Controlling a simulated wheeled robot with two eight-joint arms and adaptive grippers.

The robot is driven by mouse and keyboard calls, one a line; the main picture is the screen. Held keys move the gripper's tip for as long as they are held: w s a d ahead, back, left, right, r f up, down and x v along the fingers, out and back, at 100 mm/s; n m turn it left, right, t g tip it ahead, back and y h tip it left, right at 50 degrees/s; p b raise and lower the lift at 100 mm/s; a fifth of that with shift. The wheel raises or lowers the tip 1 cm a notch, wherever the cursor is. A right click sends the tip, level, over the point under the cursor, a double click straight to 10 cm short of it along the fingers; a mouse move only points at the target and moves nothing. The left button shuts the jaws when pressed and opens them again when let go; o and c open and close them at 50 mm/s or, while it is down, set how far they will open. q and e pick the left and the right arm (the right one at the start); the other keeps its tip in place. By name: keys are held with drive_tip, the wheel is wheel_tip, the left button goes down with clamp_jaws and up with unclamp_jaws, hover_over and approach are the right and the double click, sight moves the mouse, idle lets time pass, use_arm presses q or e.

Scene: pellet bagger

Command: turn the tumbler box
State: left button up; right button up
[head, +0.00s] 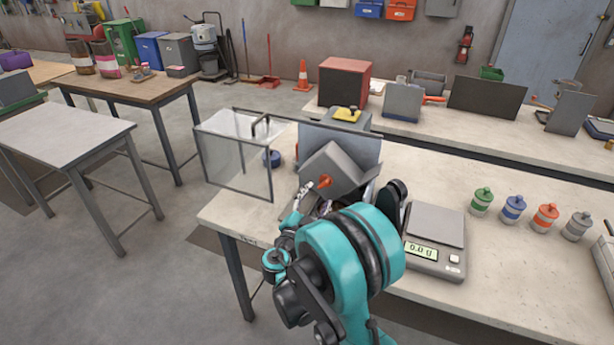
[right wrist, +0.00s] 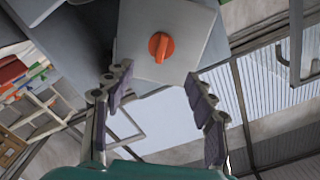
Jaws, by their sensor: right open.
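The tumbler box (head: 332,166) is a grey box, tilted on its stand at the left end of the workbench. An orange-red knob (head: 325,181) sits on its near face. In the right wrist view the box's grey face (right wrist: 195,35) and the orange knob (right wrist: 159,46) lie just beyond the fingertips. My right gripper (head: 312,203) is at the box's near side, partly hidden by its own teal wrist. Its fingers (right wrist: 158,80) are apart with nothing between them; the knob is ahead of the gap. Contact with the box cannot be told. My left gripper is out of view.
A clear guard panel (head: 235,160) with a dark frame stands left of the box. A scale (head: 437,226) sits close on the right. Several coloured canisters (head: 513,208) stand further right on the workbench (head: 480,270). Open floor (head: 150,285) lies to the left.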

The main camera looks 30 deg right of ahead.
sight(326, 184)
drive_tip(key=b+x, duration=0.1)
drive_tip(key=x, duration=0.6)
drive_tip(key=shift+w+d, duration=0.1)
drive_tip(key=shift+d, duration=0.25)
clamp_jaws()
